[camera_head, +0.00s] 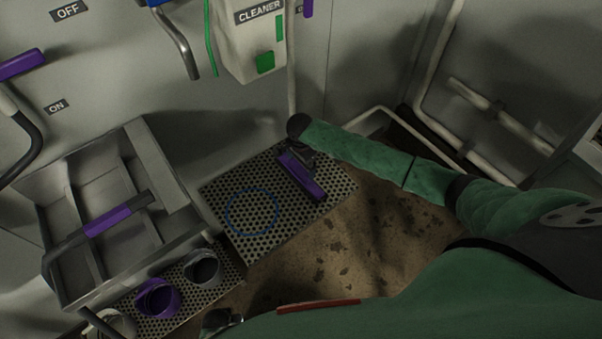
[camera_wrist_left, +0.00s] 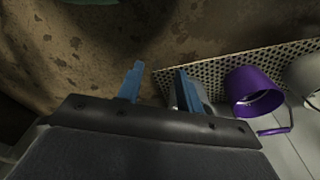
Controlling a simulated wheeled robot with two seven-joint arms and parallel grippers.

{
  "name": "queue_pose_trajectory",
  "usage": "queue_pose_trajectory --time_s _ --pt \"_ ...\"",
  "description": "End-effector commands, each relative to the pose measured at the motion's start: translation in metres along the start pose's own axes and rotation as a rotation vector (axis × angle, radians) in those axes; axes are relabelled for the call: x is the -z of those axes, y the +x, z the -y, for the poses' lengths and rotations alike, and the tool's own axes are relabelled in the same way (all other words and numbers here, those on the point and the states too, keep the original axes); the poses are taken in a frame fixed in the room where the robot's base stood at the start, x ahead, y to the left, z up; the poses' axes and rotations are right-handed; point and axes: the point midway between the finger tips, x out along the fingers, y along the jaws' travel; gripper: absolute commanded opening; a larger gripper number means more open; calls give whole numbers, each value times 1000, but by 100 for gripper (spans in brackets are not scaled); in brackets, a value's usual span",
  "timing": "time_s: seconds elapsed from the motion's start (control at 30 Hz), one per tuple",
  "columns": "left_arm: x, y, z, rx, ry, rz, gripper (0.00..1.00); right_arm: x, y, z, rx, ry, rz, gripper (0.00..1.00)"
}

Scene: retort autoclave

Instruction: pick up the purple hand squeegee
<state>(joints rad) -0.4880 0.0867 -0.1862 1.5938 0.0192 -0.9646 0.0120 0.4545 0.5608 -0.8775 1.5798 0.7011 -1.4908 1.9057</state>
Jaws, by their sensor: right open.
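A purple bar with a dark edge (camera_head: 302,178), which looks like the purple hand squeegee, lies on the perforated platform (camera_head: 215,199). My right gripper (camera_head: 306,157) is right over its upper end, pointing down. It is open; the dark wrist hides much of the jaws, and I cannot tell whether they touch the bar. A tool with a purple grip (camera_head: 108,221) lies across the grey compartment tray (camera_head: 165,165) on the left. My left gripper (camera_wrist_left: 157,85) shows two blue fingers apart with nothing between them, over the brown floor.
A purple cup (camera_head: 157,298) and a grey cup (camera_head: 203,268) stand on a perforated strip at lower left; the purple cup also shows in the left wrist view (camera_wrist_left: 252,92). A cleaner dispenser (camera_head: 247,40) hangs on the wall. White pipes (camera_head: 500,118) run at right.

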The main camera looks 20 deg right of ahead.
Motion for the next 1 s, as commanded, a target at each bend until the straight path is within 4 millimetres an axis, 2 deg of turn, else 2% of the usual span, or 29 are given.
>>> queue_pose_trajectory --time_s 0.23,0.5,0.53,0.73,1.0 --pt "-7 19 5 8 5 -10 36 0 23 0 0 1 0 100" --pt "-7 22 6 8 5 -12 36 0 28 -1 0 0 0 100" --pt "-7 22 6 8 5 -12 36 0 28 -1 0 0 0 98" --pt "-7 22 6 8 4 -12 36 0 27 -1 0 0 0 60" --pt "-6 22 6 8 4 -12 36 0 25 0 2 0 0 60"
